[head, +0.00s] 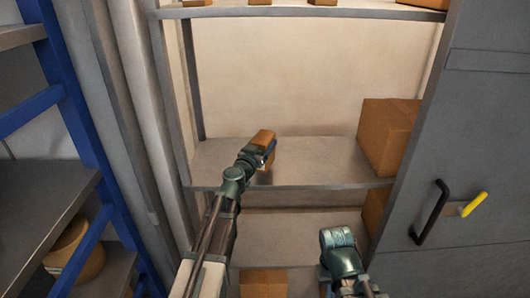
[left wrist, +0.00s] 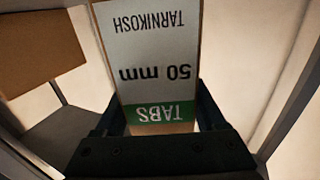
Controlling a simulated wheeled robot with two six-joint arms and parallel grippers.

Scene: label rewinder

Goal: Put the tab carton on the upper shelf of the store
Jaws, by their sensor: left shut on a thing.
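My left gripper (head: 266,152) is shut on the tab carton (head: 262,137), a small brown box. In the left wrist view the carton (left wrist: 155,55) shows a white label with a green band reading TABS and 50 mm, upside down, between the fingers (left wrist: 163,118). The store is a grey metal rack. In the head view the carton appears over the left part of its middle visible shelf (head: 310,160); I cannot tell if it touches the shelf. A higher shelf (head: 300,12) crosses the top of the view. My right gripper's fingers are not seen.
A large brown box (head: 388,135) stands at the right end of the middle shelf. Lower boxes (head: 375,210) (head: 263,283) sit below. A grey cabinet with a black handle (head: 430,212) is on the right; a blue-framed rack (head: 75,115) is on the left. The middle shelf's centre is clear.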

